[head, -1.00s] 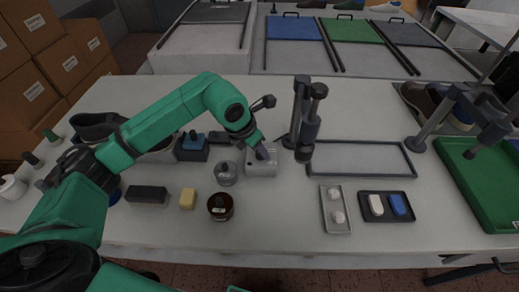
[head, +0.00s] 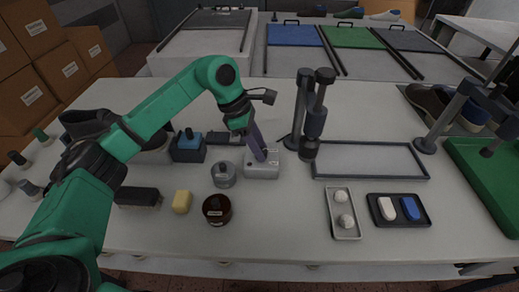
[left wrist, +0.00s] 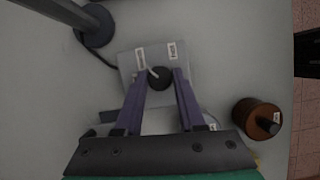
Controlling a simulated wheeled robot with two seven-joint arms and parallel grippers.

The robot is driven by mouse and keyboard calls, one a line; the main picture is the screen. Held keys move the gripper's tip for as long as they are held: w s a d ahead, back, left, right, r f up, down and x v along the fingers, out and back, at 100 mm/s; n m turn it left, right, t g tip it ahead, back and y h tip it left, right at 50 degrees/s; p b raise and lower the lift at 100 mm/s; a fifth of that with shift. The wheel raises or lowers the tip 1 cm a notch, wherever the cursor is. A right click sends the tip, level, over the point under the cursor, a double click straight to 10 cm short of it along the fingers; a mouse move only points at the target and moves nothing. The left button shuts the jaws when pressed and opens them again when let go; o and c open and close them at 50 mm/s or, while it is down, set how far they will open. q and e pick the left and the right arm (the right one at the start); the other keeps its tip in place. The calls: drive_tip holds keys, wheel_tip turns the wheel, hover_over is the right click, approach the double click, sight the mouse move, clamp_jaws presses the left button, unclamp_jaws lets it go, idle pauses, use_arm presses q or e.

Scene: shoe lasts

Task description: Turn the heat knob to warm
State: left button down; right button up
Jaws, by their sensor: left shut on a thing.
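A small light grey control box (head: 262,172) stands near the table's middle. In the left wrist view the box (left wrist: 127,68) carries two small white labels, too blurred to read surely. A round black knob (left wrist: 161,80) sits on it, with a white pointer mark slanting toward the upper left, nearer the left label. My left gripper (head: 262,158) reaches down onto the box from above. In the wrist view its purple fingers (left wrist: 161,75) stand on either side of the knob, shut on it. In the head view the fingers hide the knob. My right gripper is not in view.
A dark upright stand (head: 310,115) is close to the right of the box. A glass jar (head: 223,175) and a brown jar (head: 217,209) are at the left front. An empty grey-framed tray (head: 368,178) lies to the right.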

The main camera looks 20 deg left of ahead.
use_arm(q)
drive_tip(key=shift+w+r+m+g, duration=0.1)
drive_tip(key=shift+m+g, duration=0.3)
drive_tip(key=shift+m, duration=0.6)
drive_tip(key=c, duration=0.5)
unclamp_jaws()
drive_tip(key=b+v, duration=0.1)
drive_tip(key=v, duration=1.3)
drive_tip(key=shift+a+r, duration=0.2)
